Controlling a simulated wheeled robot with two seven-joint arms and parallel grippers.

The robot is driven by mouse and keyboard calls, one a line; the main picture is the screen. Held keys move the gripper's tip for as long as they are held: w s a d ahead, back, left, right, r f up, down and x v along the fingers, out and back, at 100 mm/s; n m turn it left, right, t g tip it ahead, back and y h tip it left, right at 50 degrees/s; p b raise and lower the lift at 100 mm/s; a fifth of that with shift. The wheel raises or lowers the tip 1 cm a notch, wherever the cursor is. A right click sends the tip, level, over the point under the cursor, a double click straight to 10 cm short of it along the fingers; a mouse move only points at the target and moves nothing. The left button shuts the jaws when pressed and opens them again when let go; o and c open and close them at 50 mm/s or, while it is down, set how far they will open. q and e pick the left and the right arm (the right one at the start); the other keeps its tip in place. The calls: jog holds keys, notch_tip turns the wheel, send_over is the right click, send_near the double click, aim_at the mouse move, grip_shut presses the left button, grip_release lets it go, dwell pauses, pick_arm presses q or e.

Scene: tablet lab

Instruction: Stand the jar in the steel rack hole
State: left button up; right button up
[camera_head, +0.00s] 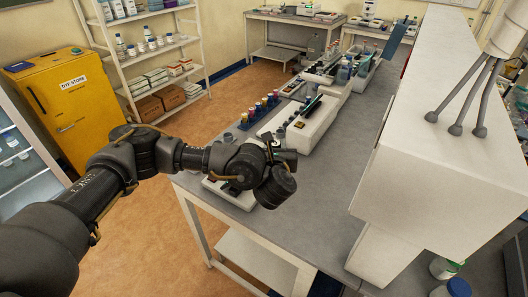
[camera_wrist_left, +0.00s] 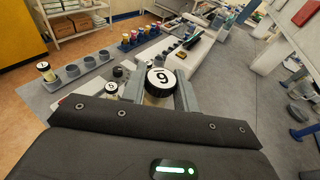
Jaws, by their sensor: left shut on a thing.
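My left gripper (camera_wrist_left: 163,92) is shut on a jar (camera_wrist_left: 157,98) with a white, black-rimmed lid marked with a 6 or a 9. The fingers are on either side of it; its lower part is hidden by the wrist. In the left wrist view, a grey rack (camera_wrist_left: 76,83) with a row of round grey holders lies to the left of the gripper, and a jar (camera_wrist_left: 44,70) stands at its far left end. In the head view my left gripper (camera_head: 270,165) is over the near end of the bench, and the held jar cannot be made out. My right gripper is not in view.
A second jar with a numbered lid (camera_wrist_left: 112,88) stands just left of the held one. A blue rack of coloured vials (camera_head: 258,108) and a white tray (camera_head: 318,125) are farther along the bench. A large white housing (camera_head: 415,160) bounds the right side.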

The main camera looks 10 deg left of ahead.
pick_arm(q)
jog(key=s+a+m+h+b, duration=0.1)
jog(key=s+a+b, duration=0.3)
jog(key=a, duration=0.2)
jog(key=s+a+m+h+b, duration=0.1)
jog(key=s+a+b, duration=0.3)
jog(key=a+b, duration=0.1)
jog(key=shift+a+f+h, duration=0.3)
jog(key=shift+a+h, duration=0.1)
jog(key=shift+a, duration=0.25)
